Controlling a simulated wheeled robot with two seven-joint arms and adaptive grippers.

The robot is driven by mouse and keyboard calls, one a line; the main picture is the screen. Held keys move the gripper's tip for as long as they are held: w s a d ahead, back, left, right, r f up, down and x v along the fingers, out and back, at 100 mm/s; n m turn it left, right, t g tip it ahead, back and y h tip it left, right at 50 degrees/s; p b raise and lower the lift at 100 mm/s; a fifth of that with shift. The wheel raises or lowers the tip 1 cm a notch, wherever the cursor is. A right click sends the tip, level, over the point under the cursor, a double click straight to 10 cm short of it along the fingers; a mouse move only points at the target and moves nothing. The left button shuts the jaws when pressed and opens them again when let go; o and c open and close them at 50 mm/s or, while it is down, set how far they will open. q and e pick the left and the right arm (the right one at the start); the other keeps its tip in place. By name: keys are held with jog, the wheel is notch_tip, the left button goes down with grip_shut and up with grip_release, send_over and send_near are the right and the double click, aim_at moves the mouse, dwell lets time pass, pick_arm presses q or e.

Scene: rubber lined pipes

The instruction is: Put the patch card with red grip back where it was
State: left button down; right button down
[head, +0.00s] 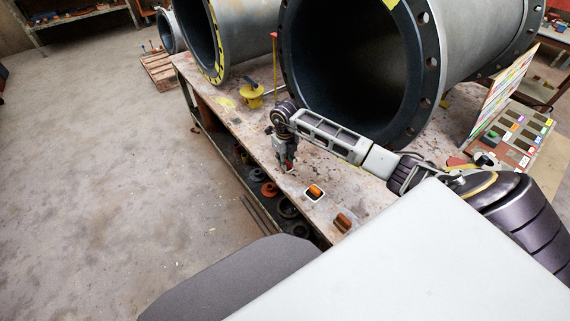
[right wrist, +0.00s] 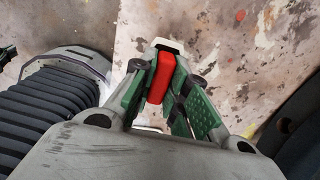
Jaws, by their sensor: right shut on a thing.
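The red grip (right wrist: 160,78) of the patch card shows between the green fingers of my right gripper (right wrist: 160,88) in the right wrist view. The gripper is shut on it. A pale edge, probably the card, shows just beyond the grip. In the head view my right gripper (head: 286,164) points down above the worktable (head: 240,128), with a bit of red between its fingers. I cannot tell how high the card is above the table. My left gripper is not in view.
A white card with an orange grip (head: 315,192) lies on the table near my gripper, and a brown-orange block (head: 343,222) lies nearer. Large lined pipes (head: 350,65) stand behind. A yellow object (head: 251,95) is farther left. A board with coloured labels (head: 520,135) is at right.

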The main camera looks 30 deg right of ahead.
jog(key=shift+f, duration=1)
jog(key=c, duration=1.9)
grip_release()
jog(key=o, duration=0.5)
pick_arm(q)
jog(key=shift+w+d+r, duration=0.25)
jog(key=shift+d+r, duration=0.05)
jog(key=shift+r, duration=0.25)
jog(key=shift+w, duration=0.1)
